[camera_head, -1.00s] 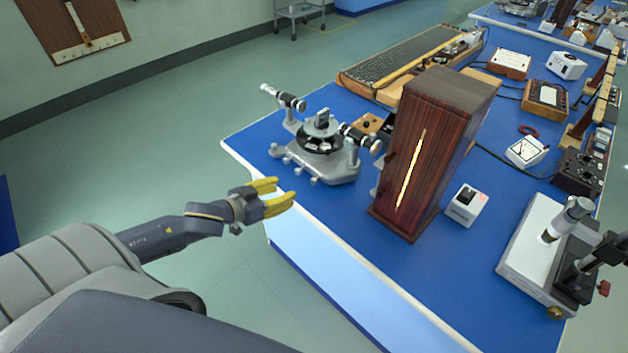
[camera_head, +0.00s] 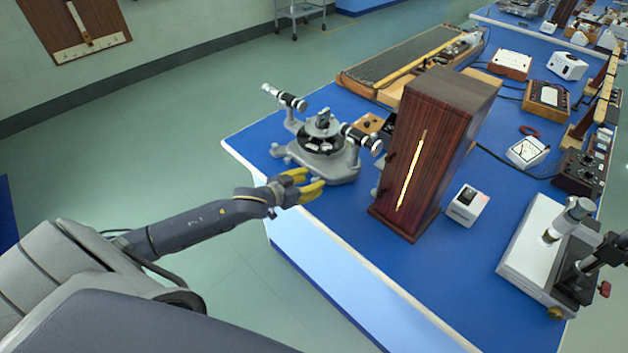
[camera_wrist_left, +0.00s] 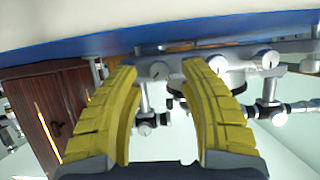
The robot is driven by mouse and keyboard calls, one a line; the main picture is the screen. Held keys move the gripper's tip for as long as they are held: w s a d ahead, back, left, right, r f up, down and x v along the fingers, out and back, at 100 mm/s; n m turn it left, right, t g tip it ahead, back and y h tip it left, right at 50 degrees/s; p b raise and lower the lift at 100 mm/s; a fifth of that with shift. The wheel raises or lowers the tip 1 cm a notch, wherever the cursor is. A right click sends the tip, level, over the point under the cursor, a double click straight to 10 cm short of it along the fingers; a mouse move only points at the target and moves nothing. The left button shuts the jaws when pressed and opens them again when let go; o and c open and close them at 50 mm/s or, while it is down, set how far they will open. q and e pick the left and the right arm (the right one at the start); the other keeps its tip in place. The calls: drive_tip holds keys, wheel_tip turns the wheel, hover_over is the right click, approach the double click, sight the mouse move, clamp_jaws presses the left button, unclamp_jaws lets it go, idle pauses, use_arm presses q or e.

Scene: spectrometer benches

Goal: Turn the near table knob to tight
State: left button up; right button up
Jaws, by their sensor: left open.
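The grey metal spectrometer (camera_head: 318,165) stands at the near left corner of the blue bench, with a dark round table and two telescope-like tubes. My left gripper (camera_head: 312,179), with yellow fingers, is open beside its near base, partly covering it. In the left wrist view, which looks upside down, the open fingers (camera_wrist_left: 158,68) straddle the sight line to a round silver knob (camera_wrist_left: 158,71). I cannot tell whether they touch it. More silver knobs (camera_wrist_left: 212,63) show to its right. Which one is the near table knob is not clear. My right gripper is out of view.
A tall dark wooden box (camera_head: 429,150) with a glowing slit stands close right of the spectrometer. The bench's white edge (camera_head: 258,196) runs just beneath my left gripper. Open floor lies to the left.

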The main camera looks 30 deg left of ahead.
use_arm(q)
drive_tip(key=shift+x, duration=0.9)
clamp_jaws()
